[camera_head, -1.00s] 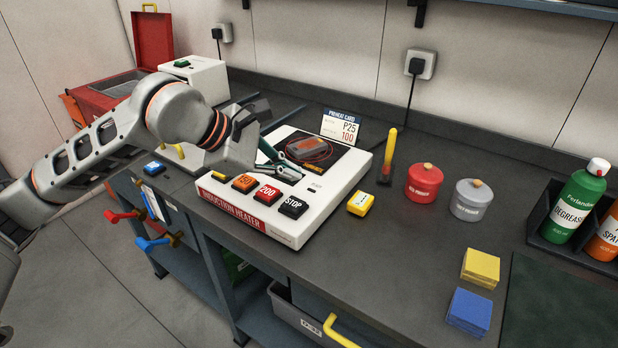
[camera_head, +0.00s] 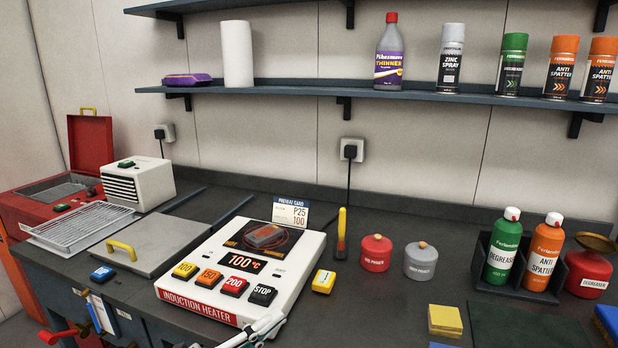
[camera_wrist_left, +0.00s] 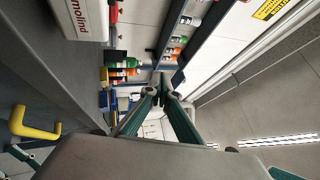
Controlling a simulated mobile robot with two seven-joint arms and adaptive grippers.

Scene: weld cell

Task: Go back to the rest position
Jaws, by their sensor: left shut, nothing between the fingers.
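My left gripper (camera_head: 262,331) shows only in part at the bottom edge of the head view, in front of the induction heater (camera_head: 212,262). In the left wrist view my left gripper (camera_wrist_left: 163,84) has its teal fingers together at the tips, with nothing between them. The heater is a white box with several buttons, and its display (camera_head: 241,261) reads 100 °C. A dark part (camera_head: 265,235) lies on its black top. My right gripper is not clearly seen in either view.
A preheat card (camera_head: 290,211) reading P25 100 stands behind the heater. A yellow block (camera_head: 323,281), red pot (camera_head: 376,253) and grey pot (camera_head: 420,261) stand to its right. Bottles sit in a rack (camera_head: 519,292) further right. A shelf (camera_head: 420,97) runs above the bench.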

